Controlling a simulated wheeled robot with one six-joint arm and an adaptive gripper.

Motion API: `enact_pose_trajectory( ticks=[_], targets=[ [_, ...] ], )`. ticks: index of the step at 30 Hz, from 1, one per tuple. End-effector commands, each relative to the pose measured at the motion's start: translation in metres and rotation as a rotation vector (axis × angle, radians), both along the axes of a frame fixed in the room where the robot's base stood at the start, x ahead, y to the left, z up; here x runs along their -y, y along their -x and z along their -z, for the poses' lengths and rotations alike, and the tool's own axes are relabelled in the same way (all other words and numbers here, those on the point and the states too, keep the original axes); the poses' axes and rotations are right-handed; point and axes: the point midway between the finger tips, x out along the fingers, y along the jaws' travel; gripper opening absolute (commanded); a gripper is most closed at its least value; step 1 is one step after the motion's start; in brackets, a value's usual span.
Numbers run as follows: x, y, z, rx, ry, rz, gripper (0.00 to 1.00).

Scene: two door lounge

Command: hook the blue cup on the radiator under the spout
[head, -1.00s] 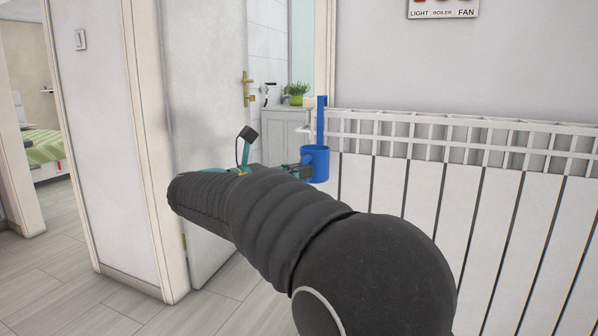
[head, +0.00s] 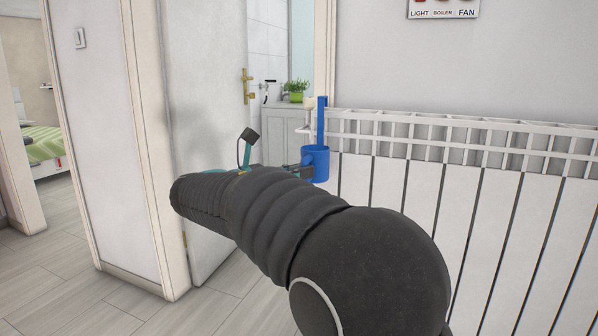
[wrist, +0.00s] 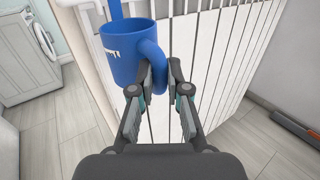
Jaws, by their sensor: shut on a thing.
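The blue cup (head: 316,165) is upright at the left end of the white radiator (head: 430,185), with a tall blue strip rising above its rim. In the wrist view the cup (wrist: 128,55) has a white mark on its side and looks empty. My gripper (wrist: 158,78) is shut on the cup's handle; in the head view my gripper (head: 297,170) is partly hidden behind my arm. A small pale fitting (head: 308,103) sits by the radiator's top left corner, just left of the strip; I cannot tell whether it is the spout. Whether the strip touches the radiator is unclear.
An open white door (head: 208,120) with a brass handle stands left of the cup. Beyond it are a cabinet and a green plant (head: 296,90). A white washing machine (wrist: 25,55) shows in the wrist view. The grey floor at left is clear.

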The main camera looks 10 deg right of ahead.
Motion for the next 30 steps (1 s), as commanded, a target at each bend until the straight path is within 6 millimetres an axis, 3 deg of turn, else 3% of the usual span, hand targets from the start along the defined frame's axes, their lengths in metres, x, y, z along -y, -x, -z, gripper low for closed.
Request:
enact_pose_trajectory(
  ticks=[30],
  targets=[
    [0.016,-0.021,-0.002,0.001,0.000,0.001,0.00]
  ],
)
